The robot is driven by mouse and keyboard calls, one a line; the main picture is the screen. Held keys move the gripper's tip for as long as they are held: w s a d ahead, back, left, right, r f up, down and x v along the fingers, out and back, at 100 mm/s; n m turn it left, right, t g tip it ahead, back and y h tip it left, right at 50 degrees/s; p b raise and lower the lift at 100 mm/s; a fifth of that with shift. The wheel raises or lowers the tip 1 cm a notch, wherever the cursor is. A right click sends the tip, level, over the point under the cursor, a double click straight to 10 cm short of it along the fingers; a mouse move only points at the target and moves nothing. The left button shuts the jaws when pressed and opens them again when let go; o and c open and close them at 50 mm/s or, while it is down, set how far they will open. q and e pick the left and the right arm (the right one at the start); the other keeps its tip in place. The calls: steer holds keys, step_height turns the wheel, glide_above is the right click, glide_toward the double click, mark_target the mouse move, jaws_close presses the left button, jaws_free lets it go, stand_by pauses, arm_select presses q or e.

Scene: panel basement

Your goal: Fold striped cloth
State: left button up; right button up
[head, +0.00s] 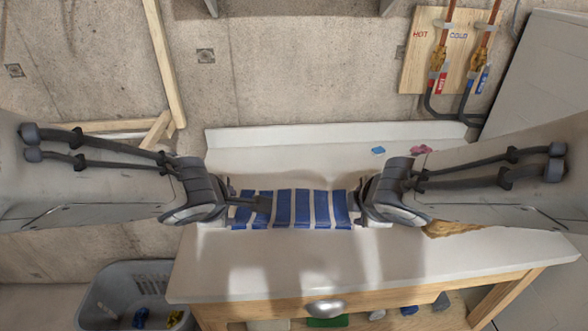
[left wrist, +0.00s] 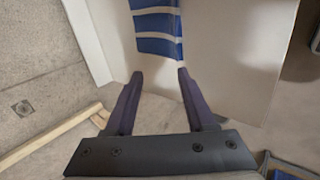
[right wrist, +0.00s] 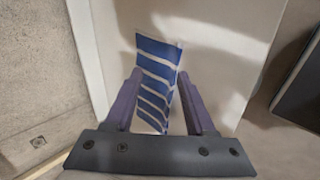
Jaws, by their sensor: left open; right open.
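The blue and white striped cloth (head: 296,209) lies on the white tabletop (head: 300,262), between my two grippers. In the left wrist view the cloth (left wrist: 157,28) shows at the top, just beyond the fingertips. My left gripper (head: 237,201) is open and empty at the cloth's left end. My right gripper (right wrist: 160,72) is open, with its fingers on either side of the near part of the cloth (right wrist: 156,75). I cannot tell whether the fingers touch it. In the head view my right wrist hides the right gripper's fingertips.
A small blue item (head: 378,151) and a pink item (head: 421,150) lie at the back right of the tabletop. A grey basket (head: 105,297) stands on the floor at the left. Hot and cold pipes (head: 455,50) are on the wall. The front of the tabletop is clear.

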arm_select(q)
steer(key=shift+d, duration=0.15)
arm_select(e)
steer(key=shift+s, duration=0.1)
arm_select(q)
steer(key=s+d+m+g+p, duration=0.2)
steer(key=s+d+m+g, duration=0.2)
steer(key=s+m, duration=0.5)
steer(key=s+d+m+g+h+p, duration=0.1)
steer(key=s+d+m+g+p, duration=0.1)
steer(key=s+m, duration=0.8)
steer(key=d+m+g, duration=0.1)
steer(key=m+g, duration=0.1)
steer(key=m, duration=0.4)
steer(key=shift+d+r+p, duration=0.35)
steer(key=shift+r, duration=0.05)
arm_select(e)
steer(key=s+a+m+g, duration=0.4)
steer(key=s+m, duration=0.1)
steer(key=s, duration=0.4)
steer(key=s+a+m+g+y, duration=0.1)
steer(key=s+a+m+g, duration=0.3)
steer(key=s, duration=0.6)
steer(key=shift+r+m, duration=0.4)
steer(key=shift+m, duration=0.5)
arm_select(q)
steer(key=shift+s, duration=0.1)
arm_select(e)
steer(key=shift+d, duration=0.1)
